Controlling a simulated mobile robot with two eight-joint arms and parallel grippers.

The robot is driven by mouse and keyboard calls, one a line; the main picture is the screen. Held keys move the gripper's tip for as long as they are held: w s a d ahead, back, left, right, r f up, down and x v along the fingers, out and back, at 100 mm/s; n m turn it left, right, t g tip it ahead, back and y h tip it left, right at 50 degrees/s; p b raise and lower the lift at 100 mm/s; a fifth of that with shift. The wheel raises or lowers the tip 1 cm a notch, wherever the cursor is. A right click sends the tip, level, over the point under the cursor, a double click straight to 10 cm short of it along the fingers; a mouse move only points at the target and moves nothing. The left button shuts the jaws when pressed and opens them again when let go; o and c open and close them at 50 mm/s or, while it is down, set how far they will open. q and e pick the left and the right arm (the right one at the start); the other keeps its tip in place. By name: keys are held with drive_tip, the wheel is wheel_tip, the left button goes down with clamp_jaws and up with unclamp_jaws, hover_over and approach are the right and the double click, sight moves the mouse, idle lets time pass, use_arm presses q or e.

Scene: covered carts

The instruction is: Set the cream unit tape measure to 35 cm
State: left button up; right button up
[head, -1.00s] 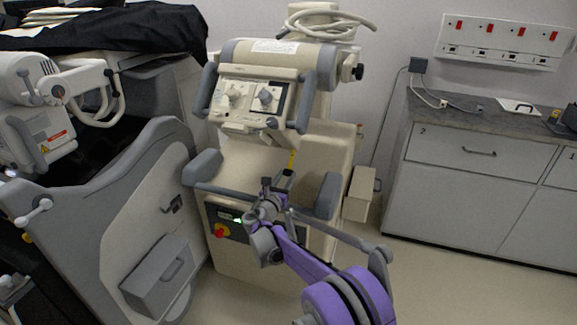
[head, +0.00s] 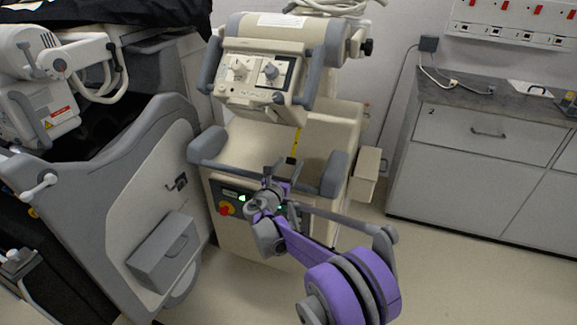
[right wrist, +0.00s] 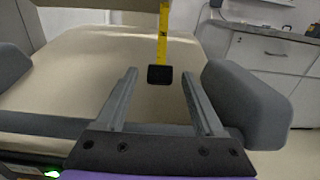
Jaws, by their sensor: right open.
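The cream unit (head: 335,130) stands in the middle of the head view. Its yellow tape measure (head: 297,143) hangs down below the control panel and ends in a black tab (head: 291,160). In the right wrist view the tape (right wrist: 163,35) hangs vertically, with the black tab (right wrist: 159,75) between the lines of my two fingers, seemingly beyond their tips. My right gripper (head: 282,170) is open and empty, just in front of and below the tab. The tape's scale is too small to read. My left gripper is not in view.
Grey padded armrests (head: 207,144) flank the unit's front, the right one (head: 334,173) close beside my gripper. A red knob (head: 225,209) is low on the unit. A covered grey cart (head: 130,190) stands left; a cabinet (head: 470,165) stands right, with clear floor before it.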

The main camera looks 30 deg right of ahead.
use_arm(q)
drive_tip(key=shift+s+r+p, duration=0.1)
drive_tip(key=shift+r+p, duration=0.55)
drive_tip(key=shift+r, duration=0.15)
use_arm(e)
drive_tip(key=v, duration=1)
drive_tip(key=shift+s+a, duration=0.25)
drive_tip(key=shift+s, duration=0.05)
